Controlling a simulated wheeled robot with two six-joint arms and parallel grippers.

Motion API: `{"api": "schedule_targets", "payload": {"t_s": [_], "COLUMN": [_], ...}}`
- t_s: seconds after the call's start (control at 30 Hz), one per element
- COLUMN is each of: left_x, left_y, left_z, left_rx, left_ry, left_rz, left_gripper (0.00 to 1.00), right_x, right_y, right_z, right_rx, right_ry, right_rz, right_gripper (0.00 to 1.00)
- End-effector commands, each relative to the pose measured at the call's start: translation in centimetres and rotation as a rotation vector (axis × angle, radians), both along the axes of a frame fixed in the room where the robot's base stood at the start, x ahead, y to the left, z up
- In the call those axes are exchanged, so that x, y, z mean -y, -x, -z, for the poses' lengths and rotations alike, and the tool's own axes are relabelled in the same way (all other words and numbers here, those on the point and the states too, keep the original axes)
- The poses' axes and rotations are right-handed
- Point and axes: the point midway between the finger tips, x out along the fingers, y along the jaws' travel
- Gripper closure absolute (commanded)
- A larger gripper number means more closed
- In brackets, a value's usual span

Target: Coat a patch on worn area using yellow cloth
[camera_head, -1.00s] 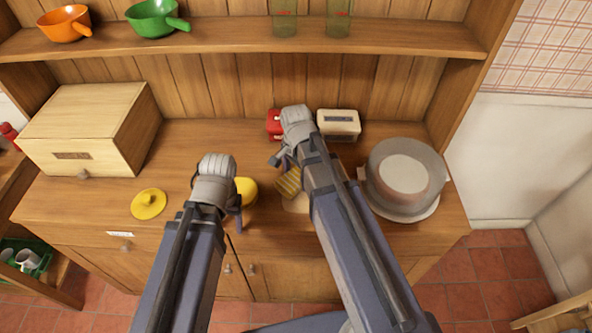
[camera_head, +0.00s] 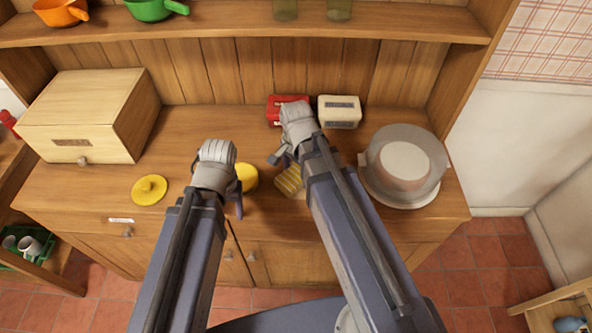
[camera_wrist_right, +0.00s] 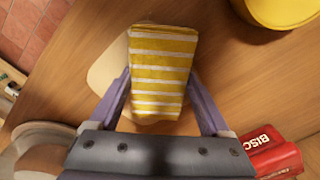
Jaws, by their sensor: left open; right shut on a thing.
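A yellow cloth with white stripes (camera_head: 289,180) is in my right gripper (camera_wrist_right: 157,82), low over the wooden counter. In the right wrist view the cloth (camera_wrist_right: 162,62) sits between the two purple fingers. A pale rounded patch (camera_wrist_right: 106,78), the worn area, shows on the counter beside and partly under the cloth. I cannot tell whether the cloth touches it. My left gripper (camera_head: 238,200) is open and empty above the counter, just left of a yellow pot (camera_head: 248,178). Its fingers are mostly hidden by its own wrist.
A yellow lid (camera_head: 149,190) lies left of my left gripper. A wooden bread box (camera_head: 85,118) stands back left. A red tin (camera_head: 285,108) and a cream tin (camera_head: 340,111) stand behind my right gripper. A grey cake container (camera_head: 405,165) stands to the right.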

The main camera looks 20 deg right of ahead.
Motion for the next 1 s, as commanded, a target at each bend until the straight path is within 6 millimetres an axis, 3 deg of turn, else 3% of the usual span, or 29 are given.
{"api": "schedule_targets", "payload": {"t_s": [0.37,0.6,1.0], "left_x": [0.0,0.0,0.0], "left_y": [0.0,0.0,0.0], "left_z": [0.2,0.3,0.1], "left_rx": [0.0,0.0,0.0], "left_ry": [0.0,0.0,0.0], "left_rz": [0.0,0.0,0.0], "left_gripper": [0.35,0.35,0.35], "right_x": [-0.8,-0.9,1.6], "right_y": [3.1,3.4,4.0], "right_z": [0.2,0.3,0.1], "right_rx": [-0.004,-0.006,-0.004], "right_ry": [0.0,-0.001,0.0], "right_rz": [-0.002,-0.001,0.002], "right_gripper": [0.63,0.63,0.63]}}
